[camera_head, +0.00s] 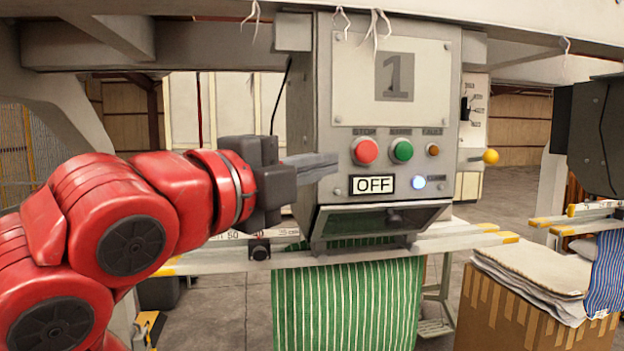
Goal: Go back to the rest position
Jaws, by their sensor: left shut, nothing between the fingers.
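My left gripper (312,163) is at the end of the red arm that comes in from the left. Its grey fingers are shut and empty, pointing right at the left edge of the grey control box, below and left of the red stop button (365,151). I cannot tell whether the fingertips touch the box. My right gripper is not in view.
The control box (440,70) carries a green button (401,150), an OFF display (374,185) and a lit blue-white light (418,182). A green striped cloth (345,300) hangs below. A cardboard box (500,310) with folded cloths (530,265) stands right.

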